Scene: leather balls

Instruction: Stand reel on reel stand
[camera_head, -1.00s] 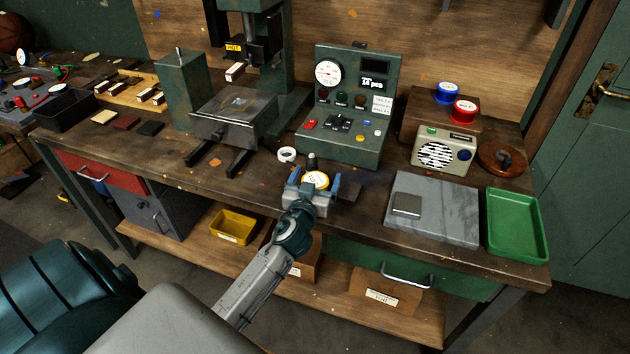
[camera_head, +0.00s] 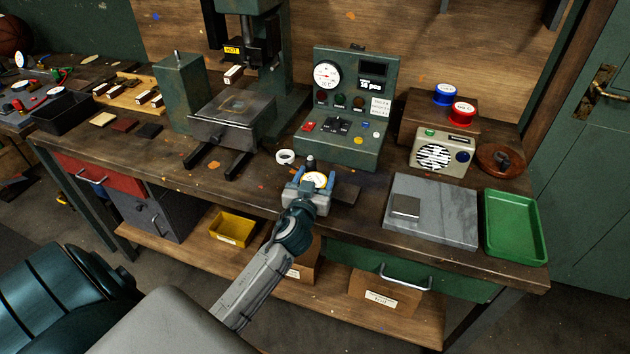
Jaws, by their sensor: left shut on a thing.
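My left gripper (camera_head: 314,180) is near the front edge of the bench, in front of the green control box. Its two blue fingers are shut on a small reel (camera_head: 315,180) with a white-labelled top and yellow edge; the gripper hides its lower part. A blue reel (camera_head: 445,95) and a red reel (camera_head: 462,113) sit on a brown wooden block (camera_head: 418,117) at the back right, which looks like the reel stand. Whether the held reel touches the bench I cannot tell. My right gripper is not in view.
A white ring (camera_head: 285,156) and a dark small peg (camera_head: 311,163) stand just behind the gripper. The green control box (camera_head: 340,150), beige radio (camera_head: 440,153), grey slab (camera_head: 432,215), green tray (camera_head: 515,227) and round brown wooden piece (camera_head: 500,160) crowd the right side.

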